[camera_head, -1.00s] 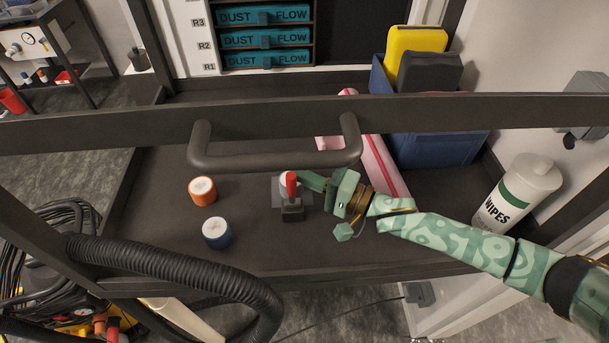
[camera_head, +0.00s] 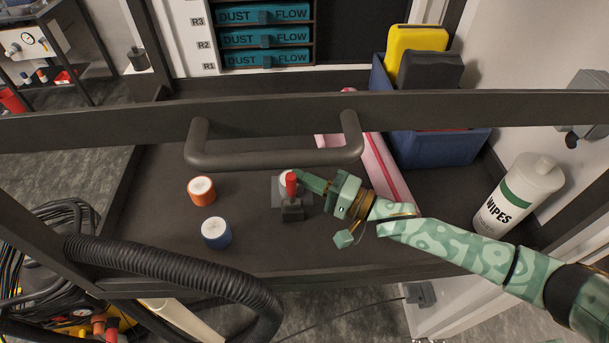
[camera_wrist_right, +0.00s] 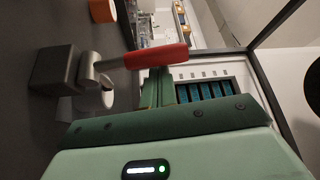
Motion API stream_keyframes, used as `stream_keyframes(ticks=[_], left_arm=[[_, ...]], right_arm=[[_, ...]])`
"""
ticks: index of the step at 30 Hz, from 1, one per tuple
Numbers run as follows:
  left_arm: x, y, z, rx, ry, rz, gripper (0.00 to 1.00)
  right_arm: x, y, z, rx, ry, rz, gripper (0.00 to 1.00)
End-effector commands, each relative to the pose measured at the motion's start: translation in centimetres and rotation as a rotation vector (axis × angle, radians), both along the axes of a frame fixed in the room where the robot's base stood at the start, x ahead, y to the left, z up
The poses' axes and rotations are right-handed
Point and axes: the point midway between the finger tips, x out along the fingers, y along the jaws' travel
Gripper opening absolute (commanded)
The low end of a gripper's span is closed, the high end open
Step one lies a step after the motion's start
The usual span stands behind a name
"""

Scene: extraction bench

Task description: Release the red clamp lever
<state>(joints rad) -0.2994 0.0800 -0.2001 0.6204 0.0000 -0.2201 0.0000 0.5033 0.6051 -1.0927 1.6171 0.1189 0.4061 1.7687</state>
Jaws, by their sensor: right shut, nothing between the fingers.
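The red clamp lever (camera_head: 291,184) stands roughly upright on its small dark clamp base (camera_head: 292,212) on the dark bench top. In the right wrist view the lever (camera_wrist_right: 157,56) lies across the picture just in front of my fingers, joined by a grey metal arm to the base (camera_wrist_right: 55,70). My right gripper (camera_head: 303,178) is shut and empty. Its fingertips are just behind and to the right of the lever; the fingers also show in the right wrist view (camera_wrist_right: 160,90). I cannot tell whether they touch the lever. My left gripper is out of view.
An orange-sided round piece (camera_head: 201,190) and a blue one (camera_head: 216,232) stand left of the clamp. A dark bar with a handle (camera_head: 275,158) crosses above the bench.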

Motion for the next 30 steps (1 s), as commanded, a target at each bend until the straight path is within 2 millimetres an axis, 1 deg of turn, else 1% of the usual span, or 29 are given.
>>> stream_keyframes(ticks=[5, 13, 21, 30], left_arm=[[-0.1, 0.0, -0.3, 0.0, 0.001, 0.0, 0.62], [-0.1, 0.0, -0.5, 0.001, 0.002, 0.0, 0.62], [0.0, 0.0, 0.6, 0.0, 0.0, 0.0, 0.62], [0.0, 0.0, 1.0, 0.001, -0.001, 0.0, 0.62]], right_arm=[[-0.5, 0.1, -0.2, 0.001, -0.04, 0.003, 0.0], [-1.6, 0.1, -0.3, 0.001, -0.165, 0.003, 0.0], [-2.8, 0.1, -0.5, 0.001, -0.16, 0.004, 0.0], [-3.4, 0.1, -0.8, 0.001, -0.162, 0.004, 0.0]])
